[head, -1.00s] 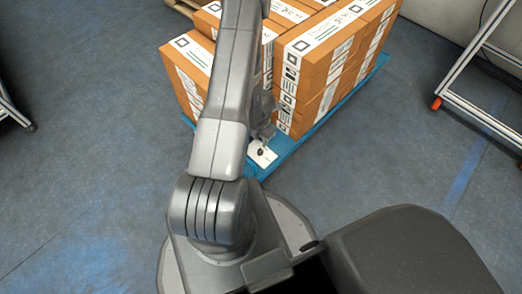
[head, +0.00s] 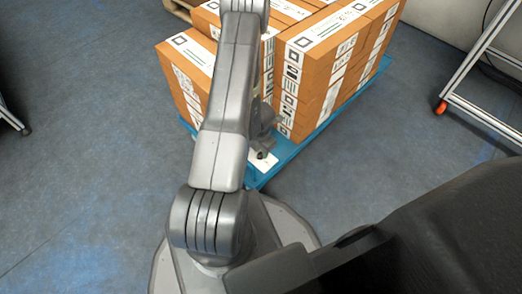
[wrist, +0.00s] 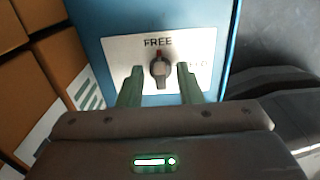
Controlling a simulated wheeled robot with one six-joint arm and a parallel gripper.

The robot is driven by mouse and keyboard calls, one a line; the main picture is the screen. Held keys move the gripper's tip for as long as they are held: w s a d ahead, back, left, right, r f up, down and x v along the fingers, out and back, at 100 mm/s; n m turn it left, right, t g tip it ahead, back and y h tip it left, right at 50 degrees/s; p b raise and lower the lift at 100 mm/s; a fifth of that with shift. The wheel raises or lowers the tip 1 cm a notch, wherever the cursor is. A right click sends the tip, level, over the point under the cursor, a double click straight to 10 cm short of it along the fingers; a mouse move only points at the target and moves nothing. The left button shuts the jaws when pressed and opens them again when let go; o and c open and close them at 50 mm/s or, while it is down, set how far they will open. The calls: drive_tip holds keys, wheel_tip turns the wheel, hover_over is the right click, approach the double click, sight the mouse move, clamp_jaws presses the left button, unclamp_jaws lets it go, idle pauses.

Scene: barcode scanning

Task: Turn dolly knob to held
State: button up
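The dolly knob (wrist: 160,70) is dark with a red mark at its top, which points up at the word FREE on a white plate (wrist: 118,50). The word at the plate's right is partly hidden by a finger. My gripper (wrist: 159,80) is open, with one green finger on each side of the knob and a gap to it on both sides. In the head view, the blue dolly (head: 286,152) carries boxes, and its white plate (head: 262,163) shows beside my arm. My gripper is mostly hidden behind my arm there.
Stacked cardboard boxes (head: 304,72) fill the dolly; they also show at the left of the wrist view (wrist: 35,75). A metal frame with an orange-red foot (head: 440,107) stands at the right. The grey floor (head: 90,170) left of the dolly is clear.

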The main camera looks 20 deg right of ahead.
clamp_jaws()
drive_tip(key=shift+m, duration=0.3)
drive_tip(key=m+p, duration=0.1)
drive_tip(key=m, duration=0.2)
drive_tip(key=m+p, duration=0.1)
drive_tip(key=m, duration=0.2)
drive_tip(key=shift+s+r, duration=0.1)
drive_tip(key=shift+s, duration=0.1)
drive_tip(key=m+p, duration=0.1)
drive_tip(key=m, duration=0.4)
drive_tip(key=shift+s+m+p, duration=0.1)
drive_tip(key=shift+m+p, duration=0.25)
drive_tip(key=shift+m, duration=0.05)
drive_tip(key=m+p, duration=0.2)
drive_tip(key=m, duration=0.3)
drive_tip(key=shift+a, duration=0.1)
drive_tip(key=shift+m, duration=0.3)
drive_tip(key=shift+o, duration=0.4)
unclamp_jaws()
drive_tip(key=shift+s, duration=0.1)
